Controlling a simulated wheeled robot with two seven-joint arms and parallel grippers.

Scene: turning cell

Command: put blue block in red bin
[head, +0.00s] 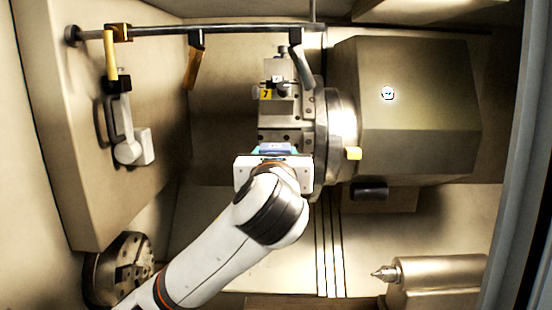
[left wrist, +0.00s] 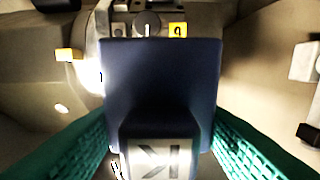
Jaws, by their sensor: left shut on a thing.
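The blue block (left wrist: 160,75) fills the middle of the left wrist view; it is dark blue, with a pale face marked with a letter at the bottom. The green ridged fingers of my left gripper (left wrist: 160,142) lie along its two sides, shut on it. In the head view, a small strip of the blue block (head: 275,147) shows just beyond the white body of my left gripper (head: 275,152), in front of the machine's turret. The gripper hides most of the block there. No red bin is in view. My right gripper is not in view.
Just beyond the block is a metal tool turret (head: 287,105) with yellow number tags, beside a big housing (head: 415,110). A metal bar (head: 220,28) crosses the top. A chuck (head: 122,268) is at lower left, and a pointed tailstock (head: 440,272) at lower right.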

